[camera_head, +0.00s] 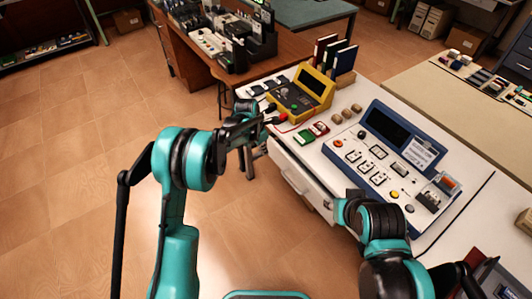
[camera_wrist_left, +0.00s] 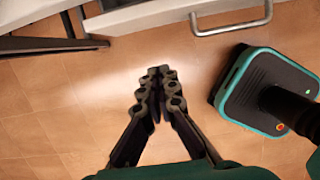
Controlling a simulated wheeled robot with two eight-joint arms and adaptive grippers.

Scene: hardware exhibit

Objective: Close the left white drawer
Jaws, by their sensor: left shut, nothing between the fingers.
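The white drawer (camera_head: 288,170) is in the front of the white table, below its left half, with a pale bar handle. In the left wrist view the white drawer front (camera_wrist_left: 150,14) runs along the top edge with its metal handle (camera_wrist_left: 232,24). I cannot tell how far it stands out. My left gripper (camera_head: 268,121) is near the table's left front corner, above and left of the drawer in the head view. In the wrist view its dark fingers (camera_wrist_left: 157,78) are together and empty, apart from the drawer front. My right arm is at lower right; its fingers are not visible.
A brown desk (camera_head: 185,60) is behind. The tiled floor at left is clear.

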